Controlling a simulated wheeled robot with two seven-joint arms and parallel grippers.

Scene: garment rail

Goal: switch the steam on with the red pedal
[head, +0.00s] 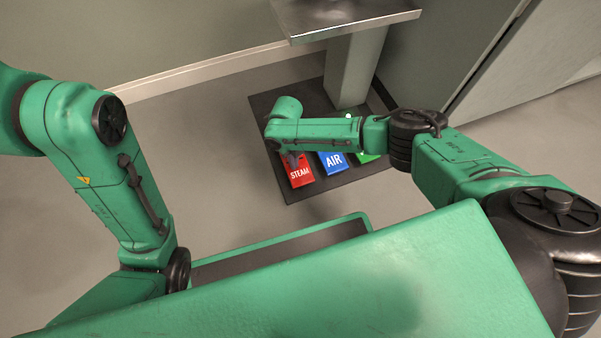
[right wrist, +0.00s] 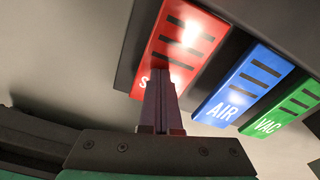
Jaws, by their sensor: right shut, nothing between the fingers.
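The red STEAM pedal (head: 299,173) is on a dark floor mat, left of the blue and green pedals. In the right wrist view the red pedal (right wrist: 184,50) fills the upper middle, and part of its lettering is hidden by my gripper. My right gripper (right wrist: 158,92) is shut and empty, its fingertips over the lettered end of the red pedal. I cannot tell whether they touch it. In the head view my right arm reaches in from the right, and its hand (head: 289,158) is over the far part of the red pedal. My left gripper is not in view.
The blue AIR pedal (head: 332,162) is close beside the red one. The green VAC pedal (right wrist: 283,108) is beyond it. The dark mat (head: 262,103) carries a grey post (head: 355,65) under a metal-topped table (head: 345,14). Bare floor lies left of the mat.

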